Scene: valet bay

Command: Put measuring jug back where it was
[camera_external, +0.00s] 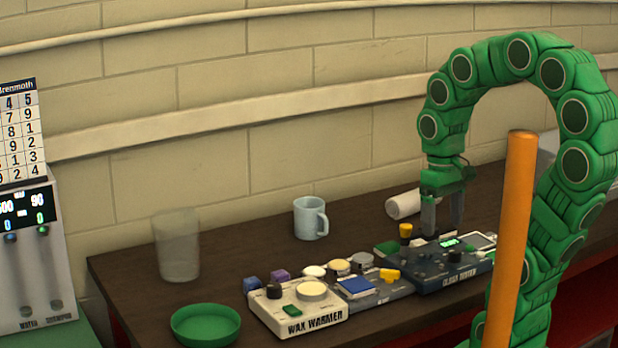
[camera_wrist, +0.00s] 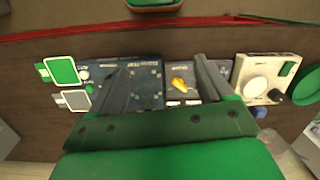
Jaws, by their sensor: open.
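A clear, translucent jug-like vessel (camera_external: 178,246) stands upright at the left end of the dark table; I take it to be the measuring jug. A pale translucent shape (camera_wrist: 286,152) at the lower right of the wrist view may be the same vessel. My gripper (camera_external: 443,222) points down over the dark control box (camera_external: 456,275), far to the right of the vessel. In the wrist view my gripper (camera_wrist: 161,74) has its fingers spread, with nothing held between them. I cannot make out markings or a handle on the vessel.
A light blue mug (camera_external: 310,218) stands near the wall. A white cylinder (camera_external: 403,204) lies behind my gripper. The white wax warmer (camera_external: 298,309), a grey box (camera_external: 368,292) and small knobs fill the front. A green dish (camera_external: 206,325) sits front left. An orange post (camera_external: 511,240) stands in the foreground.

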